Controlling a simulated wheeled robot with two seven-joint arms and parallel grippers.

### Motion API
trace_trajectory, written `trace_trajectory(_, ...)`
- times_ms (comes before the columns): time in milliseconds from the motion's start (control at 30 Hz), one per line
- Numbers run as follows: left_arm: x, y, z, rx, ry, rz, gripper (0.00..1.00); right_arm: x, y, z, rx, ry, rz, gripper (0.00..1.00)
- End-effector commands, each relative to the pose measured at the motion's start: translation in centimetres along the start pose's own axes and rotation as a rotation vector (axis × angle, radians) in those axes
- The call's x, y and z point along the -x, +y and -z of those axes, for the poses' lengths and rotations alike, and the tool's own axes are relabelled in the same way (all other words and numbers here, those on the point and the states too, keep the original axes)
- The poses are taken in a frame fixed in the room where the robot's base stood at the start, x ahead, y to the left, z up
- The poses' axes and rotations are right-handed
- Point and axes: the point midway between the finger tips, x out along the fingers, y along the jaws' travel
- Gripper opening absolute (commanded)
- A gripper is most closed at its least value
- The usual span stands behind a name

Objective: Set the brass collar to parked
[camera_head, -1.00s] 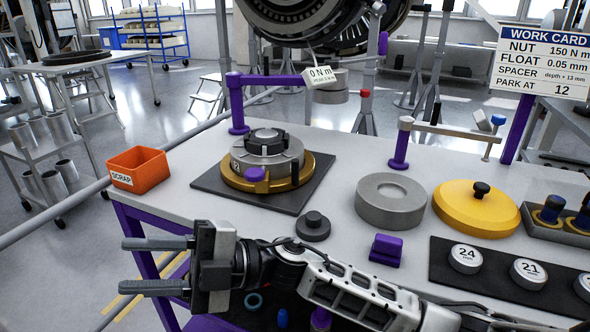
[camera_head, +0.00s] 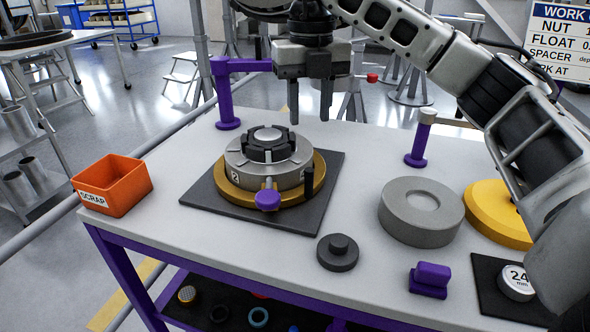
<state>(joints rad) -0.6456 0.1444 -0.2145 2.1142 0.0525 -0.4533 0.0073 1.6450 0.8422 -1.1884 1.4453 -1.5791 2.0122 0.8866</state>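The brass collar (camera_head: 228,190) is a gold ring around the base of a grey numbered hub (camera_head: 270,165), on a dark square mat. A purple knob (camera_head: 268,200) sticks out at its front, facing the near side. A black upright peg (camera_head: 308,182) stands just right of the knob. The hub has a black castellated nut (camera_head: 268,145) on top; most of its markings are too small to read. My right gripper (camera_head: 310,117) points down, open and empty, above and behind the hub's right side, apart from the collar. My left gripper is not in view.
An orange scrap bin (camera_head: 115,185) stands at the left. A purple post (camera_head: 224,100) stands behind the mat. The work card (camera_head: 560,40) is cut off.

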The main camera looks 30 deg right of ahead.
Motion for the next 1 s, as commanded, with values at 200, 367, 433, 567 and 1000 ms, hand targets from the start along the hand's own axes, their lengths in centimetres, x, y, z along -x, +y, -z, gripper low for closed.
trace_trajectory(200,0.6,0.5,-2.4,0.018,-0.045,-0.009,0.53,-4.4,0.0,0.1,0.003,0.007,0.001,0.38)
trace_trajectory(367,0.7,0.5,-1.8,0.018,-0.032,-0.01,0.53,-7.9,0.1,0.1,0.004,0.006,0.001,0.38)
trace_trajectory(433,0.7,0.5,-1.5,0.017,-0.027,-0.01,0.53,-9.4,0.1,0.1,0.004,0.007,0.0,0.38)
trace_trajectory(567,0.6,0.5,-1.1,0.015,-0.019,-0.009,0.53,-11.8,0.1,0.1,0.004,0.004,-0.001,0.38)
trace_trajectory(1000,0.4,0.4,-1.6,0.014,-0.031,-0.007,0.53,-15.1,0.2,0.1,0.005,0.001,-0.003,0.38)
